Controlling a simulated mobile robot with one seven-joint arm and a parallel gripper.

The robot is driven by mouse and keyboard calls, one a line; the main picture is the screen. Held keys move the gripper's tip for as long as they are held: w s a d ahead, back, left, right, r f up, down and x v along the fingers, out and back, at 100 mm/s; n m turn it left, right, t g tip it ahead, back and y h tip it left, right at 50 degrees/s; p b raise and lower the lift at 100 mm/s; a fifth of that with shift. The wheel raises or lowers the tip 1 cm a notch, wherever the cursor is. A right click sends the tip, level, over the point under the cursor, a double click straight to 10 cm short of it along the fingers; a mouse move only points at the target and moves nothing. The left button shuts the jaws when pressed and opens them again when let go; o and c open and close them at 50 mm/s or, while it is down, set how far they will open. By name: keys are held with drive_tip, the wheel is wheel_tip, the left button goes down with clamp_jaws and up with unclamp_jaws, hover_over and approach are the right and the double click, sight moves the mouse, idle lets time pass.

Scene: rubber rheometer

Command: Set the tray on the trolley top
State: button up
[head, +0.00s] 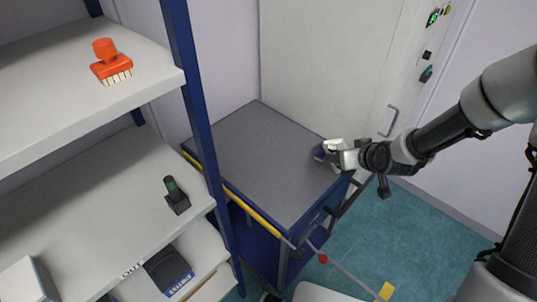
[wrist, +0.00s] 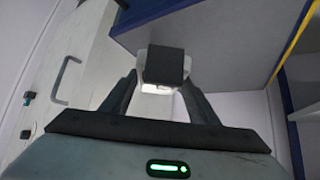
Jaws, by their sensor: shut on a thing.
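The trolley (head: 275,255) is blue, with a flat grey top (head: 255,150) and a yellow handle bar along its left side. My gripper (head: 342,156) is at the right edge of the top. It is shut on a small pale and dark thing (wrist: 165,66), seen between the fingers in the wrist view; a purple patch shows by it in the head view. I cannot tell whether this thing is the tray or whether it touches the top. The trolley top (wrist: 218,45) also shows in the wrist view.
A shelf rack (head: 195,100) with blue posts stands left of the trolley, holding an orange brush (head: 110,65) and a dark green-topped object (head: 176,197). A pale cabinet (head: 325,60) with a handle stands behind. Most of the trolley top is bare.

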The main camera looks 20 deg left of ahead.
sight(275, 175)
drive_tip(key=s+a+f+n+g+y+b, duration=0.15)
drive_tip(key=a+n, duration=0.25)
drive_tip(key=a, duration=0.5)
drive_tip(key=s+a+f+n+g+y+b, duration=0.1)
drive_tip(key=a+f+n+g+y+b, duration=0.15)
drive_tip(key=a, duration=0.55)
drive_tip(key=shift+n, duration=0.45)
drive_tip(key=f+b, duration=0.1)
drive_tip(key=f, duration=0.7)
drive_tip(key=shift+s+a+f+b, duration=0.1)
drive_tip(key=shift+s+f+b, duration=0.15)
drive_tip(key=shift+b, duration=0.15)
drive_tip(key=shift+h, duration=0.3)
drive_tip(key=o, duration=1.1)
drive_tip(key=shift+o, duration=0.2)
drive_tip(key=shift+r, duration=0.1)
drive_tip(key=p+v, duration=0.1)
drive_tip(key=v, duration=1.1)
drive_tip(key=shift+p, duration=0.4)
